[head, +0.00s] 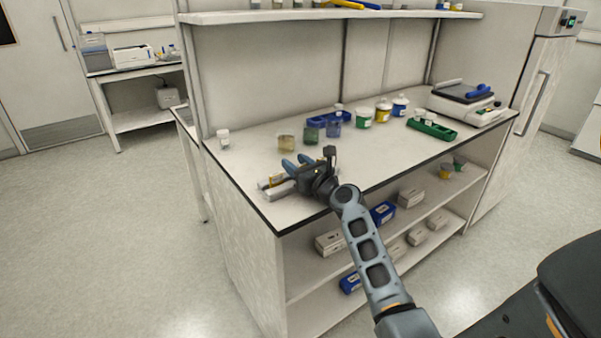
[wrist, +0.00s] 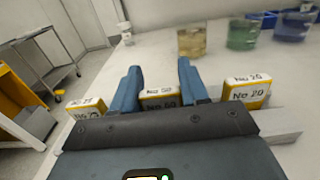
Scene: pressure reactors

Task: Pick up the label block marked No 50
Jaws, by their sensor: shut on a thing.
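The label block marked No 50 (wrist: 160,93), white on top with yellow edges, is between the two blue fingers of my gripper (wrist: 160,82) in the wrist view. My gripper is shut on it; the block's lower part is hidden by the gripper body. In the head view my gripper (head: 296,164) is low over the near left part of the bench top. A block marked No 20 (wrist: 246,89) is right of the fingers. Another yellow and white block (wrist: 87,107) is left of them, its number hard to read. I cannot tell whether the held block is clear of its support.
A pale bar (wrist: 285,126) shows under the right block. Beakers with yellowish (head: 286,142), green (head: 311,135) and blue (head: 334,130) contents stand behind the gripper. A small white container (head: 224,139) stands at the left. A shelf (head: 330,15) runs above the bench (head: 240,165).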

